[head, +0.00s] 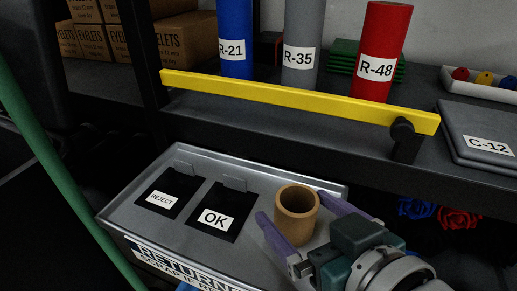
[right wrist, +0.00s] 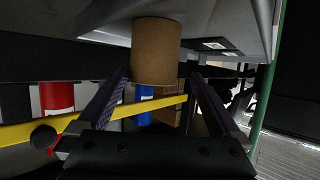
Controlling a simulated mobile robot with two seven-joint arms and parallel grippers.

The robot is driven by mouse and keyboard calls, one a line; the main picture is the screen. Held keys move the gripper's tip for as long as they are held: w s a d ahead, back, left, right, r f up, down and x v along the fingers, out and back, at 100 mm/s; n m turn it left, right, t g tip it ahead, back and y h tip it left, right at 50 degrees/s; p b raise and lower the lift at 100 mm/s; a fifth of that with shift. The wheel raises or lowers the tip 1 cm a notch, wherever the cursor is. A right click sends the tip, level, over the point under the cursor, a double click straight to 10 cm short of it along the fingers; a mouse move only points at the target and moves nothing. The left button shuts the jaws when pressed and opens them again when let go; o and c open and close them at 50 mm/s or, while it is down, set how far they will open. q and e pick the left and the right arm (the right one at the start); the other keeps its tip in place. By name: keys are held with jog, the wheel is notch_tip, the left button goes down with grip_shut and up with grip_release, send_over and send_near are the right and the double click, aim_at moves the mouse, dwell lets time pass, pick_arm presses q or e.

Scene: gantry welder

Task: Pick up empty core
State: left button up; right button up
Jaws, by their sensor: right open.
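The empty core (head: 296,222) is a short brown cardboard tube, upright with its open, hollow top showing. It is at the right part of the grey returns box top (head: 262,168), right of the OK slot. My right gripper (head: 293,206) comes in from the lower right with its purple fingers open, one on each side of the core. In the right wrist view the core (right wrist: 155,50) shows between and beyond the spread fingers. I cannot tell whether either finger touches it. My left gripper is not in view.
The box top has slots marked REJECT (head: 165,197) and OK (head: 216,219). A yellow bar (head: 290,98) crosses the shelf front behind it. Blue (head: 235,30), grey (head: 304,30) and red (head: 377,40) rolls stand on the shelf. A green pole (head: 60,165) slants down the left.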

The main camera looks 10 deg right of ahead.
aim_at(287, 196)
jog(key=b+x, duration=0.1)
jog(key=x, duration=0.2)
jog(key=b+x, duration=0.1)
jog(key=shift+w+d+f+b, duration=0.3)
jog(key=shift+w+f+b, duration=0.05)
jog(key=shift+f, duration=0.05)
jog(key=shift+w, duration=0.45)
jog(key=shift+s, duration=0.1)
jog(key=c, duration=1.3)
jog(key=shift+r, duration=0.15)
